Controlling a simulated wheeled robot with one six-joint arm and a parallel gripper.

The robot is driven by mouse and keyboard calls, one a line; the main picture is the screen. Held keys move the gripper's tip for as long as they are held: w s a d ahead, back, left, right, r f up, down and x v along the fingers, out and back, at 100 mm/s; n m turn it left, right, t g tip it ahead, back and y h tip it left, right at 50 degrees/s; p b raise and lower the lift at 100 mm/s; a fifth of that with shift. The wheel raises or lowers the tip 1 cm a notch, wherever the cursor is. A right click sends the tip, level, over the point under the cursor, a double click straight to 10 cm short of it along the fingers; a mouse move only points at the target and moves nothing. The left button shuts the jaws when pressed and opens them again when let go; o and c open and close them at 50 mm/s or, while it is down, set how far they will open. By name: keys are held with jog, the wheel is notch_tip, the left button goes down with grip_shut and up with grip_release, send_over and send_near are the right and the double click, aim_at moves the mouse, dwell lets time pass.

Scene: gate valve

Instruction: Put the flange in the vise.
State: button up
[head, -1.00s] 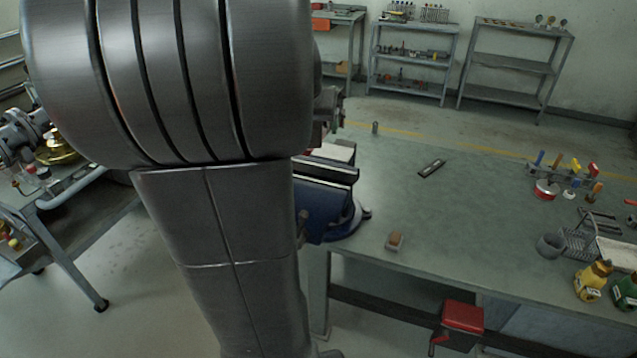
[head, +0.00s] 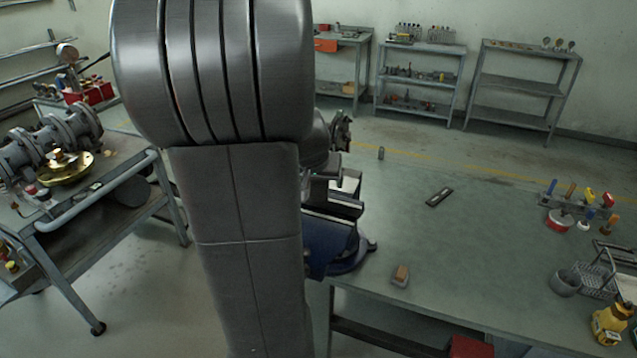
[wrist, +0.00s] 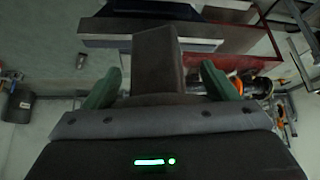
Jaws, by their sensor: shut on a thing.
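In the wrist view my gripper (wrist: 162,82) has its two green-padded fingers on either side of a dark brown, blocky piece (wrist: 158,55), which I take to be the flange. The gripper is shut on it. The vise jaws (wrist: 150,28) show as long horizontal bars close beyond the piece; whether they touch cannot be told. In the head view the vise (head: 328,243), with a blue body and grey jaws, sits at the left corner of the workbench. My arm hides part of the vise, and the held piece cannot be made out there.
The workbench (head: 460,235) carries a small brown-topped block (head: 401,275), a flat dark tool (head: 439,196) and a tool rack (head: 585,204) at right. A cart (head: 160,200) with pipe fittings stands at left. Shelves line the back wall.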

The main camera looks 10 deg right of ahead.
jog(key=shift+w+f, duration=0.1)
jog(key=shift+f, duration=0.55)
jog(key=shift+f+b, duration=0.3)
jog(key=shift+b, duration=0.1)
jog(key=shift+f+b, duration=0.3)
jog(key=shift+b, duration=0.1)
jog(key=o, duration=1.7)
jog(key=shift+r, duration=0.1)
